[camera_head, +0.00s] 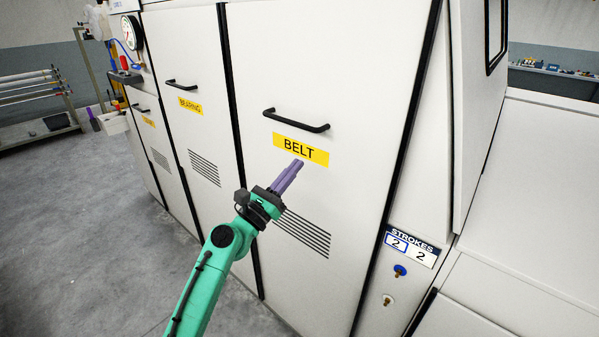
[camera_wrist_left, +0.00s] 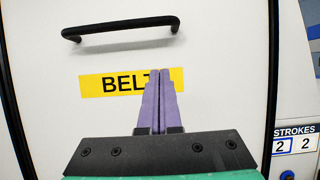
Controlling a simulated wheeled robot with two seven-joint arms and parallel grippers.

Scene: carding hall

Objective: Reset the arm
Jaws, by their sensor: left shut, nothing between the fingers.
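My left arm is green and reaches up from the bottom of the head view. Its left gripper (camera_head: 297,165) has purple fingers pressed together, with nothing between them. In the left wrist view the gripper (camera_wrist_left: 160,75) covers part of the yellow BELT label (camera_wrist_left: 105,85). The fingertips are in front of the white BELT door (camera_head: 330,70), below its black handle (camera_head: 296,121). I cannot tell whether they touch the door. The handle also shows in the left wrist view (camera_wrist_left: 120,28), above the fingertips and apart from them. My right gripper is not in view.
Left of the BELT door is a door with a BEARING label (camera_head: 190,106). A STROKES panel (camera_head: 411,246) with a blue knob (camera_head: 400,270) is at the lower right. A pressure gauge (camera_head: 132,32) and a pipe rack (camera_head: 35,95) stand at the left. The grey floor (camera_head: 80,230) is clear.

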